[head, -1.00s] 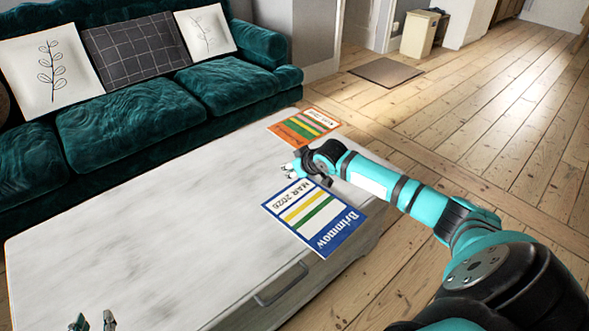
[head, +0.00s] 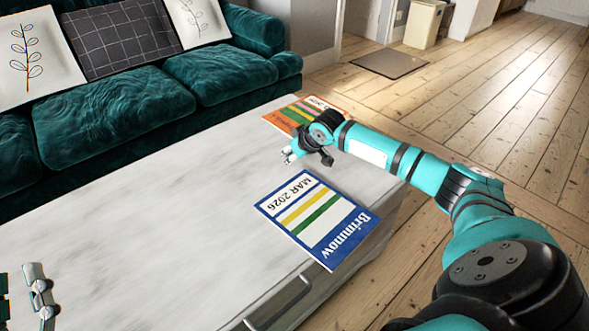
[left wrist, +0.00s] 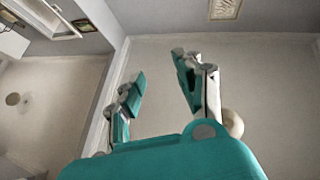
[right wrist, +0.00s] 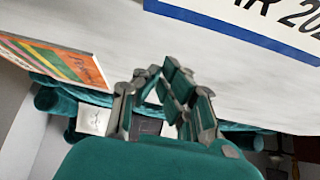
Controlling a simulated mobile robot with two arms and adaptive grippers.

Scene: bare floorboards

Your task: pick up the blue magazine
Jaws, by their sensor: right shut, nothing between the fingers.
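The blue magazine (head: 318,218) lies flat near the front edge of the pale table, with a white panel and yellow and green stripes. Part of it shows at the top right of the right wrist view (right wrist: 235,32). My right gripper (head: 289,155) is above the table, just beyond the magazine and apart from it. Its fingers are shut and empty, meeting in the right wrist view (right wrist: 158,78). My left gripper (head: 38,290) is at the lower left of the head view. In the left wrist view (left wrist: 158,78) its fingers are apart with nothing between them.
An orange magazine (head: 282,118) lies at the table's far right end, partly hidden by my right gripper and arm. A green sofa (head: 110,110) with cushions stands along the table's far side. The pale tabletop (head: 150,230) is otherwise clear. A drawer handle (head: 280,303) is on the front.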

